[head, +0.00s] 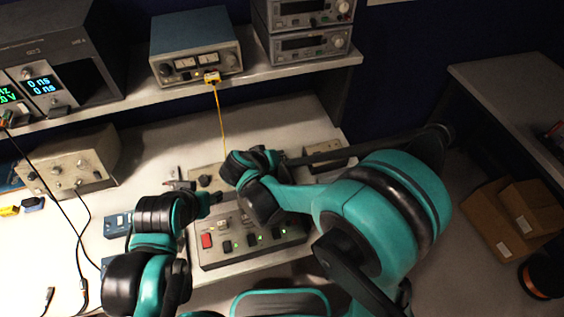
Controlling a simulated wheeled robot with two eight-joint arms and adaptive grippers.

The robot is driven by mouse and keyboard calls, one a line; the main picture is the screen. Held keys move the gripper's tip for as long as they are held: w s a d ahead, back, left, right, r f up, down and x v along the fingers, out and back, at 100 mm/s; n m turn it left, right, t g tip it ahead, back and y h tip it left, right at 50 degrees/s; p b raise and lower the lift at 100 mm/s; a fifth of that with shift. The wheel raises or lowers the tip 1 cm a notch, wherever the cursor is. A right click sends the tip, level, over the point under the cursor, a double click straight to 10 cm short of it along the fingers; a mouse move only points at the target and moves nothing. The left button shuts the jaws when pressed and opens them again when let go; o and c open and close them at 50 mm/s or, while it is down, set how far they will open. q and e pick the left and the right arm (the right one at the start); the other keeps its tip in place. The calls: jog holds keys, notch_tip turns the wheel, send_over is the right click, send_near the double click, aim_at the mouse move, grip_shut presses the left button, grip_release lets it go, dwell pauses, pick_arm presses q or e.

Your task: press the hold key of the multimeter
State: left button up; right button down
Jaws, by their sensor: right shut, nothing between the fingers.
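I cannot pick out the multimeter or its hold key for certain. A low grey control box (215,258) with a red switch, dark keys and green lights lies on the bench in front of my arms. A beige surface with a round dark knob (205,180) shows behind it, mostly covered by my arms. My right gripper (230,172) is at the end of the teal arm, above and behind the control box, shut and empty. My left gripper (213,197) is low, left of it; its fingers are not clear.
A blue-grey instrument (195,58) with a yellow plug (211,78) and cable stands on the rear shelf, beside stacked grey instruments (305,45). A beige instrument (75,165) stands left. Black cables (82,235) cross the left bench. Cardboard boxes (510,220) lie at right.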

jog(key=shift+r, duration=0.45)
jog(key=shift+r+p, duration=2.1)
jog(key=shift+r, duration=0.45)
jog(key=shift+f, duration=0.1)
jog(key=shift+s+d, duration=0.1)
jog(key=shift+d, duration=0.2)
jog(key=s+d+r+m+y+b, duration=0.2)
jog(key=s+d+y, duration=0.3)
jog(key=s+d, duration=1.1)
jog(key=shift+s+r+g+b, duration=0.3)
jog(key=shift+r+b, duration=0.35)
jog(key=shift+b, duration=0.25)
